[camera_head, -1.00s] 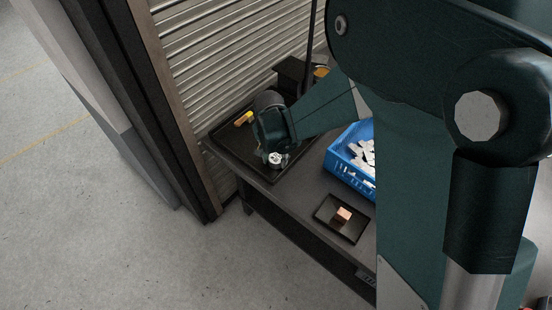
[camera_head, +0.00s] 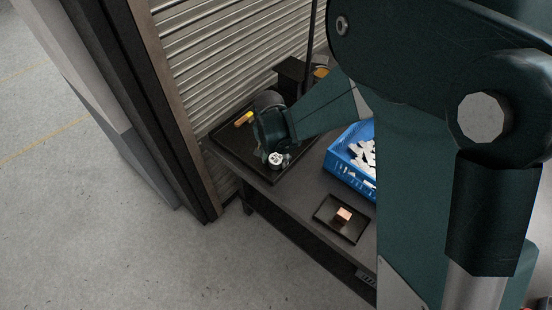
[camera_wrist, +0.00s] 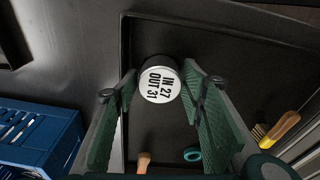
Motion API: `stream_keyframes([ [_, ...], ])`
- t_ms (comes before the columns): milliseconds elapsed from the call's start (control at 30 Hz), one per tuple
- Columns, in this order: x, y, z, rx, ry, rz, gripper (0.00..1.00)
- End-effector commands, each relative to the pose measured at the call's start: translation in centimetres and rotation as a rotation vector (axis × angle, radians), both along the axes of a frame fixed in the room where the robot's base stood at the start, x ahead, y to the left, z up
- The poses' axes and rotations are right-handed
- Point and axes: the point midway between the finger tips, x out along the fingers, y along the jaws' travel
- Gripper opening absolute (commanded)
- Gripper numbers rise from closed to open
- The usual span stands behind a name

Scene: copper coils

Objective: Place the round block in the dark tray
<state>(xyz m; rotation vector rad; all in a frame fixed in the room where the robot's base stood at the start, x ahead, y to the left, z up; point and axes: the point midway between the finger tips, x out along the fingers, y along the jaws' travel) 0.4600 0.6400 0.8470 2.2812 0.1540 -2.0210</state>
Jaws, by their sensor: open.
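A round block (camera_wrist: 159,80) with a white top printed "IN 27 OUT 31" and a dark side sits at the wide dark tray in the wrist view. It shows as a small white disc (camera_head: 275,160) in the head view. My gripper (camera_wrist: 158,88) is open, with one finger on each side of the block; I cannot tell whether either finger touches it. In the head view my gripper (camera_head: 272,146) is over the wide dark tray (camera_head: 232,146). A smaller dark tray (camera_head: 326,211) holds a copper-coloured block (camera_head: 343,215).
A blue crate (camera_head: 345,173) with pale pieces stands right of the wide tray; it also shows in the wrist view (camera_wrist: 62,125). A yellow-handled brush (camera_wrist: 281,128), a teal ring (camera_wrist: 192,154) and a wooden handle (camera_wrist: 144,161) lie in the wide tray. A shutter (camera_head: 225,50) stands behind.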

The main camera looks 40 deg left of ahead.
Motion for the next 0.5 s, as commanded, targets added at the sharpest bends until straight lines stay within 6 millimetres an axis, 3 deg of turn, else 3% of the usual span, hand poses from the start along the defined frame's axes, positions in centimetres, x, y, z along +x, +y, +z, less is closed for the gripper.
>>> stream_keyframes([
  [500, -0.8, -0.1, 6.1, 0.000, 0.000, 0.000, 0.41],
])
